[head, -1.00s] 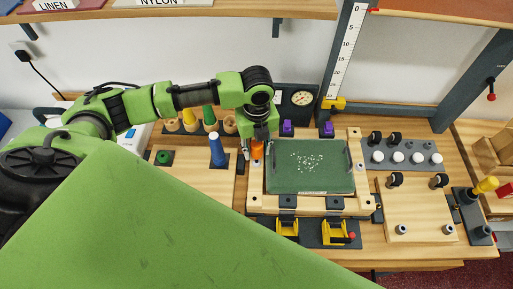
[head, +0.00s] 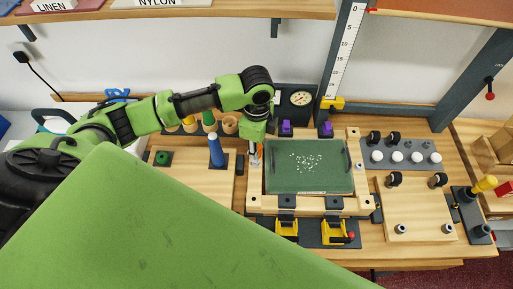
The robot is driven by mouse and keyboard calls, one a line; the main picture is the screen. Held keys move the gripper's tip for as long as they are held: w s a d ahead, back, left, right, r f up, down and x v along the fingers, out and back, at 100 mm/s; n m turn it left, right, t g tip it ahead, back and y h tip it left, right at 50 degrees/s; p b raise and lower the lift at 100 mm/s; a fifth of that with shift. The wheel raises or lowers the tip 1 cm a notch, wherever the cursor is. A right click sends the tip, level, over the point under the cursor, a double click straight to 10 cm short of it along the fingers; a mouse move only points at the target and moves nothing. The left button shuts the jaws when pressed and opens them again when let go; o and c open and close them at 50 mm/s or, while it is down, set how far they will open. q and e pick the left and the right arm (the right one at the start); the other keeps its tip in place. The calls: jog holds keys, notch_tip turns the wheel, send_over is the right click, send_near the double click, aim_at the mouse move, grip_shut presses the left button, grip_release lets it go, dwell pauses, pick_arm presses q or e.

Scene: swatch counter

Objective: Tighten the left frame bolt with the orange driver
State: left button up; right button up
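The orange driver (head: 261,149) is upright at the left side of the wooden frame (head: 253,203), mostly hidden by my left gripper (head: 256,163). The gripper points down from my green arm, and its grey fingers are at the driver's handle. Whether they are closed on it is too small to tell. The left frame bolt is hidden under the gripper and driver. The green panel (head: 310,181) with pale specks lies inside the frame. My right gripper is not in view.
A gauge (head: 301,98) stands behind. My large green part covers the lower left.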

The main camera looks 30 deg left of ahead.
pick_arm(q)
grip_shut()
jog(key=m, duration=0.7)
jog(key=shift+s, duration=0.1)
jog(key=m, duration=0.4)
jog(key=shift+a, duration=0.1)
jog(key=m, duration=0.4)
jog(key=shift+s, duration=0.1)
jog(key=o, duration=0.6)
grip_release()
jog(key=shift+f, duration=0.1)
jog(key=shift+c, duration=0.2)
